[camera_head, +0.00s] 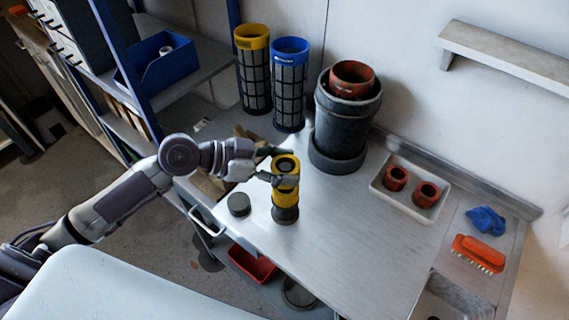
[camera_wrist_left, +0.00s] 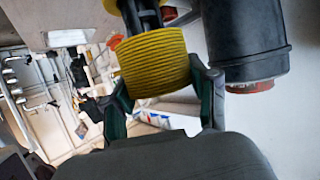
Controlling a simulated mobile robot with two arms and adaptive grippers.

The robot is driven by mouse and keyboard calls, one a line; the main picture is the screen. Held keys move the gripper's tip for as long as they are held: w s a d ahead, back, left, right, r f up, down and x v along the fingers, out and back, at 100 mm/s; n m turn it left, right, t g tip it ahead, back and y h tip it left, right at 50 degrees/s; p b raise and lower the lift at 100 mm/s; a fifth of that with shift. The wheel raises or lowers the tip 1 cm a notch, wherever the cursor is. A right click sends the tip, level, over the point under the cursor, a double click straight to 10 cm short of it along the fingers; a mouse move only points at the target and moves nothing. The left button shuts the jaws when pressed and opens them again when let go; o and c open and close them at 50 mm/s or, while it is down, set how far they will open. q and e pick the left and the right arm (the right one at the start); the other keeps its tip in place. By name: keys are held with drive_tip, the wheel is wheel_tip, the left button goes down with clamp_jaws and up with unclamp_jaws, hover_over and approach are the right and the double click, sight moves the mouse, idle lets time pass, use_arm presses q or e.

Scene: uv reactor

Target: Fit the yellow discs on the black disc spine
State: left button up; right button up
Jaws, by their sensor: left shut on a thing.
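A yellow ribbed disc stack (camera_wrist_left: 155,62) is between the two fingers of my left gripper (camera_head: 281,167), which is shut on it. In the head view the held yellow piece (camera_head: 286,163) has a dark centre and stands upright. More yellow (camera_head: 286,197) shows directly below the fingers, above the black base of the spine (camera_head: 285,215) on the bench. A finger covers part of the column, so I cannot tell whether the yellow parts touch. In the left wrist view the black spine (camera_wrist_left: 142,15) shows beyond the yellow piece. My right gripper is not in view.
A dark round lid (camera_head: 239,204) lies left of the spine. Behind stand a black vessel (camera_head: 343,125) with a red-brown top and two mesh cylinders with yellow (camera_head: 253,75) and blue (camera_head: 290,85) rims. A white tray (camera_head: 410,213) holds two red-brown rings. The bench front is clear.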

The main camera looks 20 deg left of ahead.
use_arm(q)
drive_tip(key=shift+f+b, duration=1.25)
drive_tip(key=shift+f, duration=0.25)
drive_tip(key=shift+f, duration=0.15)
drive_tip(key=o, duration=1.2)
drive_tip(key=v, duration=1.2)
drive_tip(key=shift+s, duration=0.1)
drive_tip(key=shift+f, duration=0.1)
